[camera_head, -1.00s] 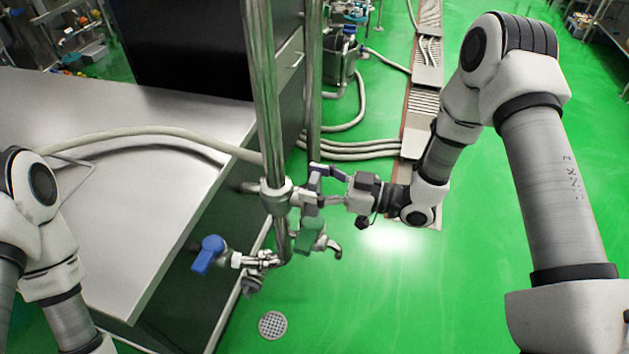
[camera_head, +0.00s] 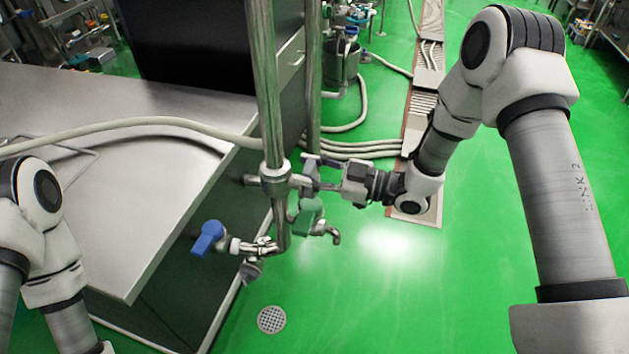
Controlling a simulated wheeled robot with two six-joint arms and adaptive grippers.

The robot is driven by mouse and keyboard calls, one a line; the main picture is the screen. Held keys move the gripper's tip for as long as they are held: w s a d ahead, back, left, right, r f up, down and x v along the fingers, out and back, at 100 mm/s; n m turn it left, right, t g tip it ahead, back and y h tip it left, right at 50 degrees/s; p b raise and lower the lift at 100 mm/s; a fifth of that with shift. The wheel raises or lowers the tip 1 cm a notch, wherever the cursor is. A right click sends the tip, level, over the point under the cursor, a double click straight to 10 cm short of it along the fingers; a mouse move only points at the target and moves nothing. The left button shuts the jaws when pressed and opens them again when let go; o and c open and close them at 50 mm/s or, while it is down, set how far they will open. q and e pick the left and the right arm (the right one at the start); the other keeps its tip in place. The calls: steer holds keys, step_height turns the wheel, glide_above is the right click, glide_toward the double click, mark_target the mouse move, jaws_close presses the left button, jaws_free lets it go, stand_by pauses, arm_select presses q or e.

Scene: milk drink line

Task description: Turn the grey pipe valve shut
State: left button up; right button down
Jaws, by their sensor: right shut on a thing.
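The grey pipe valve (camera_head: 275,180) is a metal body on the upright steel pipe, with a short stem pointing right. My right gripper (camera_head: 310,174) comes in from the right and is shut on the valve's handle at the end of that stem. The fingers cover most of the handle, so its exact angle is hard to tell. My left arm shows at the left edge, but its gripper is out of view.
A steel counter (camera_head: 120,190) with a hose (camera_head: 130,122) stands left. Green floor is open at right.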

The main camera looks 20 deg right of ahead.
steer(key=shift+s+a+f+n+b, duration=0.3)
steer(key=shift+s+f+n+b, duration=0.1)
steer(key=shift+n+b, duration=0.45)
steer(key=n+b, duration=0.2)
steer(key=s+a+f+n+b, duration=0.1)
steer(key=b, duration=0.1)
steer(key=s+f+n+b, duration=0.1)
steer(key=n+b, duration=0.1)
steer(key=shift+a+f+n, duration=0.15)
steer(key=shift+a+n, duration=0.05)
steer(key=shift+n, duration=0.15)
steer(key=f+n+b, duration=0.1)
steer(key=n+b, duration=0.1)
steer(key=b, duration=0.1)
steer(key=f+n+b, duration=0.1)
steer(key=n+b, duration=0.1)
steer(key=s+f+n+b, duration=0.1)
steer(key=b, duration=0.2)
steer(key=shift+a+n+b, duration=0.35)
steer(key=shift+n, duration=0.05)
steer(key=shift+f+n+b, duration=0.25)
steer(key=shift+n+b, duration=0.45)
steer(key=shift+b, duration=0.3)
steer(key=shift+s, duration=0.1)
steer(key=c, duration=0.7)
jaws_free()
steer(key=v, duration=1.2)
